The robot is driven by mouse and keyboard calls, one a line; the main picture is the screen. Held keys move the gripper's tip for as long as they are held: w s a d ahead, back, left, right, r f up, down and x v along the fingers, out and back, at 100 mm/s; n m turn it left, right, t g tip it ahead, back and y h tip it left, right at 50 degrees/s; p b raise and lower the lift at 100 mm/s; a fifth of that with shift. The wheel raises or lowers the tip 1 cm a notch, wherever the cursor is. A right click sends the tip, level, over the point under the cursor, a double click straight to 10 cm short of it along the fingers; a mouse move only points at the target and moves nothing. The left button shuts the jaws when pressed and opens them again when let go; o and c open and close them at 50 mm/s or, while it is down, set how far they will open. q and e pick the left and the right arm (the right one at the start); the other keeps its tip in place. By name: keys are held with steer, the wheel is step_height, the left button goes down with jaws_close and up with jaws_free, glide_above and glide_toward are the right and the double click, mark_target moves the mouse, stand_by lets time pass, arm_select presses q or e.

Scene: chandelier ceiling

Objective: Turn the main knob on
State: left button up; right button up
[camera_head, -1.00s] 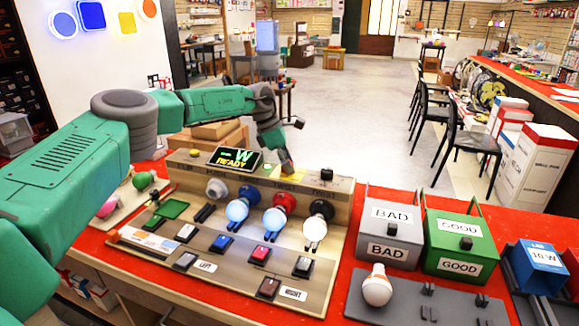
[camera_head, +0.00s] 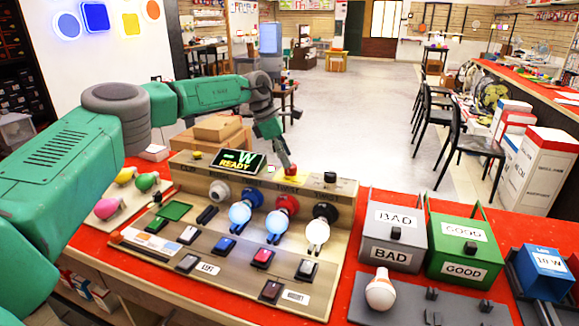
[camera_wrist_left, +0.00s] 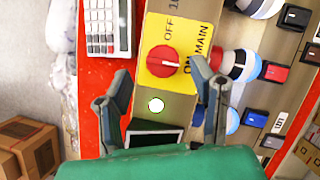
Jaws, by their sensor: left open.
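The main knob (camera_wrist_left: 165,61) is red and sits on a yellow plate (camera_wrist_left: 152,80) marked OFF and ON MAIN. A white mark on it points to the picture's right, toward the ON side. In the head view, the yellow plate (camera_head: 293,178) is at the back of the control panel (camera_head: 335,195), right of the READY display. My left gripper (camera_wrist_left: 160,75) is open, with its fingers on either side of the knob's lower part in the wrist view. It also shows in the head view (camera_head: 285,160), over the plate. Contact cannot be told. My right gripper is out of view.
Several bulbs sit in sockets along the panel front, including a lit one (camera_head: 240,214). The READY display (camera_head: 237,162) stands left of the knob. A grey BAD box (camera_head: 392,245) and green GOOD box (camera_head: 462,248) stand right. Cardboard boxes (camera_head: 220,128) are behind.

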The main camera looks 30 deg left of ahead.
arm_select(q)
steer(key=v, duration=0.8)
steer(key=shift+a, duration=0.35)
